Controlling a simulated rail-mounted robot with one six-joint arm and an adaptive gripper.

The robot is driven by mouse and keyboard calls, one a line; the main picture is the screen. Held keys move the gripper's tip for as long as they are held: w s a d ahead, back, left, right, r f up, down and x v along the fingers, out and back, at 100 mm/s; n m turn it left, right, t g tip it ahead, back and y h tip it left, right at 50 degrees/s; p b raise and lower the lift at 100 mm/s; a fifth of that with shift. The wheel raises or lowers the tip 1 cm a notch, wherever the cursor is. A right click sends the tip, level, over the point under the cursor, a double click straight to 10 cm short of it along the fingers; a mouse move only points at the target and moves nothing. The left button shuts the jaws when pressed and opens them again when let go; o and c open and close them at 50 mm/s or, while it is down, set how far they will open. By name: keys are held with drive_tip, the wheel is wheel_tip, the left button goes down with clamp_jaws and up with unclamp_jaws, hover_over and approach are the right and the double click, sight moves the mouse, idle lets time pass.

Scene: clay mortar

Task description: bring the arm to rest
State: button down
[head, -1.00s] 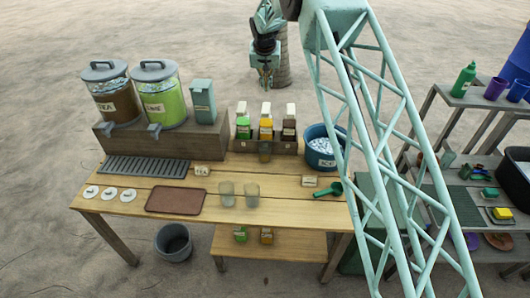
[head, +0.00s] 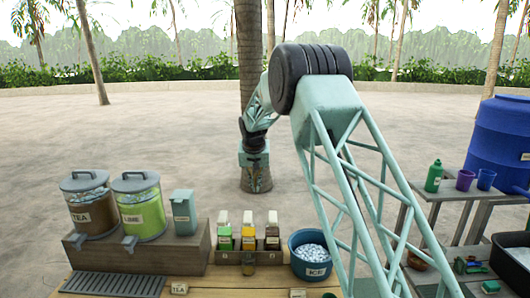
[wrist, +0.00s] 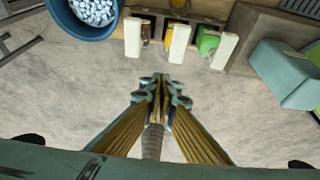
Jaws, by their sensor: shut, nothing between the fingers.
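My gripper (wrist: 160,84) is shut and empty in the wrist view, its fingertips together over bare ground. In the head view my gripper (head: 254,160) hangs from the raised arm behind the drinks table, pointing down in front of a palm trunk. It is apart from the table and everything on it.
The table (head: 214,284) holds a tea dispenser (head: 94,212), a lime dispenser (head: 141,212), several cartons in a rack (head: 248,258) and an ice tub (head: 311,268). The ice tub also shows in the wrist view (wrist: 75,25). A blue barrel (head: 500,140) stands right. Sand behind is open.

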drive_tip(key=s+d+r+b, duration=0.3)
drive_tip(key=s+d+r, duration=0.6)
drive_tip(key=s+r, duration=0.45)
drive_tip(key=s+d+r+b, duration=0.2)
drive_tip(key=s+d+r, duration=0.15)
drive_tip(key=s, duration=0.65)
drive_tip(key=s+d+r+b, duration=0.25)
drive_tip(key=s+d, duration=0.25)
drive_tip(key=s, duration=0.6)
drive_tip(key=s+d+f+b, duration=0.2)
drive_tip(key=s+f, duration=0.1)
drive_tip(key=s, duration=1.2)
drive_tip(key=s+d+f+b, duration=0.2)
drive_tip(key=s+d+f, duration=0.1)
drive_tip(key=s, duration=1.2)
drive_tip(key=s+d+f+b, duration=0.2)
drive_tip(key=s+f, duration=0.2)
drive_tip(key=s, duration=1)
drive_tip(key=shift+s+d+f+g+b, duration=0.3)
drive_tip(key=shift+s+d+f, duration=0.05)
drive_tip(key=shift+s, duration=0.05)
